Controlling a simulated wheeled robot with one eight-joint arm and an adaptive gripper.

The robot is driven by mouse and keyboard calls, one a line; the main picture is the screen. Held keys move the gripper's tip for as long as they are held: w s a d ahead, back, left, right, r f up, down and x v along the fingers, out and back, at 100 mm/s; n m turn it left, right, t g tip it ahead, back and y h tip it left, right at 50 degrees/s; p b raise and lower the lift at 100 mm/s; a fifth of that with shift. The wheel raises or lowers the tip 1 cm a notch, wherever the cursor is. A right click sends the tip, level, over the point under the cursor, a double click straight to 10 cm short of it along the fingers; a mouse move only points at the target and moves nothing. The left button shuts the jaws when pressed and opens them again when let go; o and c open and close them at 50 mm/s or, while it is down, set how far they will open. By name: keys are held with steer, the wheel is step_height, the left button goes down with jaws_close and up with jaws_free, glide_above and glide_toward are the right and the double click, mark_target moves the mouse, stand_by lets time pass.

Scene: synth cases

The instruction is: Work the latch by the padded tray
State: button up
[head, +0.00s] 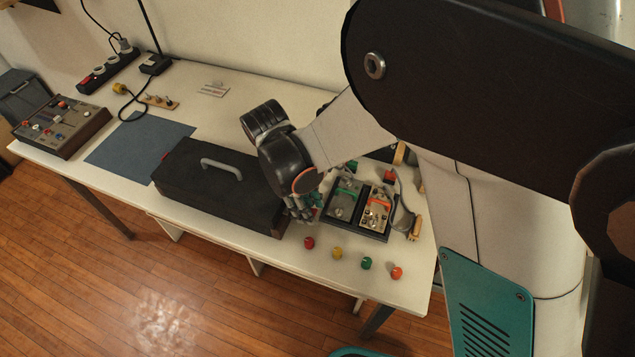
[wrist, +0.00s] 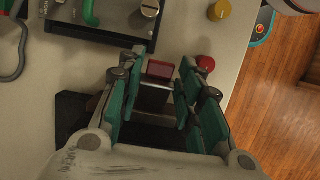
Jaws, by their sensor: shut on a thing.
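A long black case (head: 200,185) with a grey handle lies closed on the table. My gripper (head: 303,212) is at the case's right end, its fingers pointing down. In the wrist view, my gripper (wrist: 163,72) has its teal-padded fingers on either side of a small red latch piece (wrist: 160,69) with a pale metal edge. It is shut on this piece. The case's dark end shows between and beside the fingers. Another small red piece (head: 165,155) shows at the case's left end. I cannot clearly pick out a padded tray; a flat blue-grey pad (head: 140,141) lies left of the case.
A black fixture (head: 372,233) with green and orange levers stands close right of my gripper. Red (head: 309,243), yellow (head: 337,253), green and orange knobs line the front edge. A control box (head: 62,127) stands at far left. The table behind the case is mostly clear.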

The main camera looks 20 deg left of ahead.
steer(key=shift+w+a+r+h, duration=0.15)
steer(key=shift+a+h, duration=0.15)
steer(key=shift+h, duration=0.35)
steer(key=shift+s+a+r+h, duration=0.15)
steer(key=shift+a+h, duration=0.1)
steer(key=shift+h, duration=0.4)
steer(key=shift+w, duration=0.1)
steer(key=o, duration=0.9)
steer(key=shift+c, duration=0.2)
steer(key=shift+v, duration=3.8)
steer(key=shift+w, duration=0.15)
